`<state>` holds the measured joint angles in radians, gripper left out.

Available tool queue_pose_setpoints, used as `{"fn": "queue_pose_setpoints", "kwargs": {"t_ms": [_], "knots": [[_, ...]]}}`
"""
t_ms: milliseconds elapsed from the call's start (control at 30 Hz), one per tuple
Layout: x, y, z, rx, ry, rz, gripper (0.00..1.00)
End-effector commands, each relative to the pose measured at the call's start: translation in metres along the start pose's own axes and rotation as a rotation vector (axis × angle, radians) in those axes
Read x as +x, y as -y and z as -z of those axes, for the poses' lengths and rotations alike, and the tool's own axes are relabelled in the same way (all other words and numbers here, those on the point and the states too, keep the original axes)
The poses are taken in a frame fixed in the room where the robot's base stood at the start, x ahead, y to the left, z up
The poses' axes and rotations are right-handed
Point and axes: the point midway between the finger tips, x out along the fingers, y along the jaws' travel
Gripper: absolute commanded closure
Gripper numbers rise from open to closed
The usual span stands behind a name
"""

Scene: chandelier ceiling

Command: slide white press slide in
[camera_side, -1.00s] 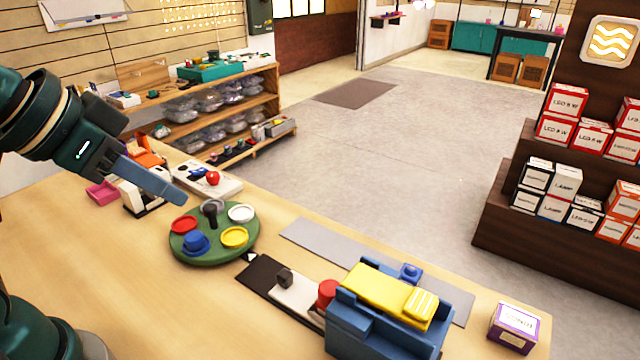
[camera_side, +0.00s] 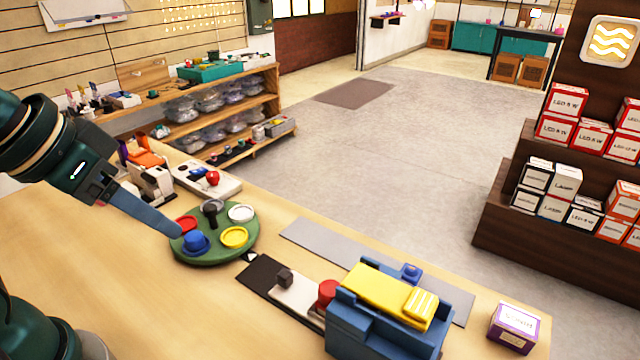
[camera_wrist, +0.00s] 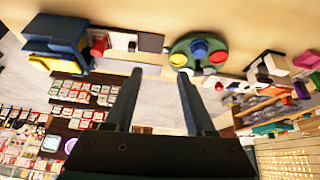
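The white press slide (camera_side: 298,296) lies at the front of the table, on a dark base strip (camera_side: 262,272). It has a dark square knob (camera_side: 285,278) on its left part, and a red round piece (camera_side: 327,292) stands at its right, beside the blue press (camera_side: 355,325) with a yellow top (camera_side: 385,290). Much of the slide sticks out left of the press. In the wrist view the slide (camera_wrist: 122,41) is small at the top. My gripper (camera_wrist: 161,74) is open and empty, its fingers apart. In the side view my gripper (camera_side: 172,232) is above the table, left of the slide.
A green turntable (camera_side: 215,253) with coloured dishes and a grey knob stands between my gripper and the slide. A grey strip (camera_side: 310,243) lies behind the slide. A purple box (camera_side: 513,327) stands right of the press. The table's left front is clear.

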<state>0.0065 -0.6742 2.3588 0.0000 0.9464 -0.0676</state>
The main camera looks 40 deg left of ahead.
Motion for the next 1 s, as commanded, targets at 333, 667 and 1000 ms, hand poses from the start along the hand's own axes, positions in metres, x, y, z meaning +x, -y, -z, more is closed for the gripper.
{"fn": "queue_pose_setpoints", "kwargs": {"t_ms": [333,667,1000], "knots": [[0.026,-0.024,0.066,-0.029,0.149,-0.016,0.45],[0.103,-0.058,0.088,-0.003,0.343,-0.005,0.45],[0.162,-0.076,0.061,0.054,0.500,0.017,0.45]]}}
